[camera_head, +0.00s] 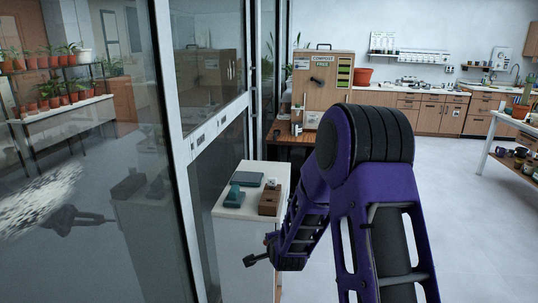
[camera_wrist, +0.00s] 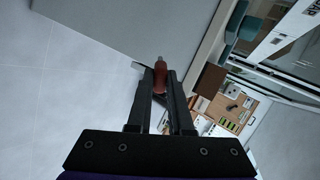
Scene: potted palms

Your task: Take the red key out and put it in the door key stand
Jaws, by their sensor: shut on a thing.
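My gripper (camera_wrist: 160,74) is shut on the red key (camera_wrist: 160,80) in the wrist view; the key's reddish handle sits between the fingers and a thin grey end points away. In the head view my gripper (camera_head: 262,256) is low, in front of the white cabinet and below its top; the key is too small to make out there. On the cabinet top stand a brown wooden block (camera_head: 269,202) and a teal stand-like piece (camera_head: 234,196). I cannot tell which of these is the door key stand.
The white cabinet (camera_head: 238,235) stands beside the glass door and wall (camera_head: 185,110). A flat teal item (camera_head: 247,179) and a small pale object (camera_head: 273,182) also lie on its top. A wooden compost cabinet (camera_head: 322,80) is behind. The floor (camera_head: 470,220) at right is clear.

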